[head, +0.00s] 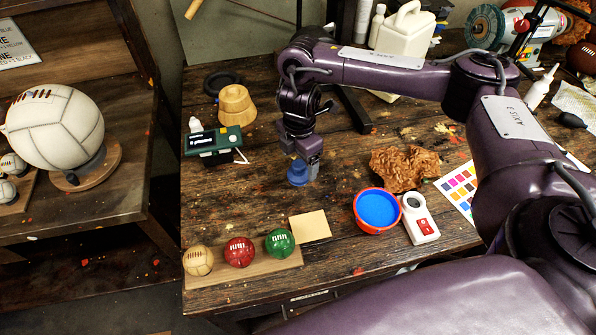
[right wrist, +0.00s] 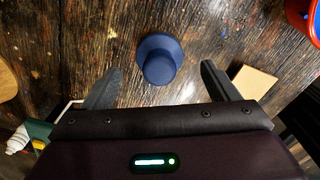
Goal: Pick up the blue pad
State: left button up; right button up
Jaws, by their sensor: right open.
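The blue pad (head: 297,174) is a small round dark-blue piece with a wide base and a narrower knob. It stands on the dark wooden table, and in the right wrist view the pad (right wrist: 160,58) lies ahead of the palm, centred between the fingers. My right gripper (head: 305,160) is open and points down, right at the pad in the head view. In the right wrist view the open gripper (right wrist: 162,75) has one finger on each side, with gaps to the pad. Part of the pad is hidden behind the gripper in the head view. My left gripper is not in view.
A red bowl with blue contents (head: 377,210), a white device with a red switch (head: 420,218) and crumpled brown leather (head: 404,167) lie to the right. A cream square (head: 310,226) and a board of small balls (head: 243,270) are nearer. A green device (head: 213,142) stands left.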

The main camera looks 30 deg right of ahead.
aim_at(299, 164)
notch_tip(299, 164, down, 4)
jog(key=shift+r+b, duration=0.1)
jog(key=shift+b, duration=0.2)
jog(key=shift+f, duration=0.2)
jog(key=shift+c, duration=0.4)
jog(key=c, duration=1)
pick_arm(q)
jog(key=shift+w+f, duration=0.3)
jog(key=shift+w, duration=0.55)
pick_arm(e)
jog(key=shift+r, duration=0.1)
